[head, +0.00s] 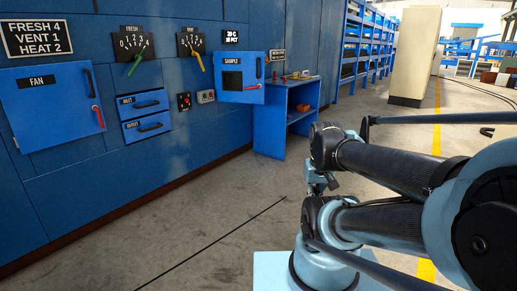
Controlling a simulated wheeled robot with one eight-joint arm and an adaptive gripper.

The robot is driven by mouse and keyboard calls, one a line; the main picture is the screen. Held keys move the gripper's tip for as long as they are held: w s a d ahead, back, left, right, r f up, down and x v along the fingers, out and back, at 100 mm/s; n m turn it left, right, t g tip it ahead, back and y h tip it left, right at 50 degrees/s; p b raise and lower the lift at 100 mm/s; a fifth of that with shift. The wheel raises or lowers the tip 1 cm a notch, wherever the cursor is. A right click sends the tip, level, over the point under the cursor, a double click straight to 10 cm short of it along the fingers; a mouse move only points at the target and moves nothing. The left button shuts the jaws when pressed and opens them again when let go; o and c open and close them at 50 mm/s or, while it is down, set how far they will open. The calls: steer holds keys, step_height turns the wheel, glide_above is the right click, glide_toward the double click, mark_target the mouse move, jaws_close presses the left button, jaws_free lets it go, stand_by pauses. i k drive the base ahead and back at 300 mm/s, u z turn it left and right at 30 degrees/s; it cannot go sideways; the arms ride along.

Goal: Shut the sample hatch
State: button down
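The sample hatch (241,94) is a blue panel marked SAMPLE, with a dark window, on the blue cabinet wall in the head view. It has a black handle (258,67) at its right edge and a red lever (252,87) below that. The panel seems to stand out from the wall at an angle, ajar; how wide is hard to tell. My gripper (319,184) is small and partly hidden by my arm, low over the floor to the right of the hatch and apart from it. Whether its fingers are open or shut does not show.
A blue bench (285,112) with small items on top stands beside the hatch. The FAN door (52,113), two drawers (145,115) and two gauges (132,43) are further left. The grey floor (215,210) before the cabinet is clear. A pale column (415,55) stands behind.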

mark_target(234, 71)
steer(key=u, duration=0.15)
steer(key=i, duration=1.45)
steer(key=u, duration=0.5)
steer(key=i, duration=1.3)
steer(key=u, duration=0.35)
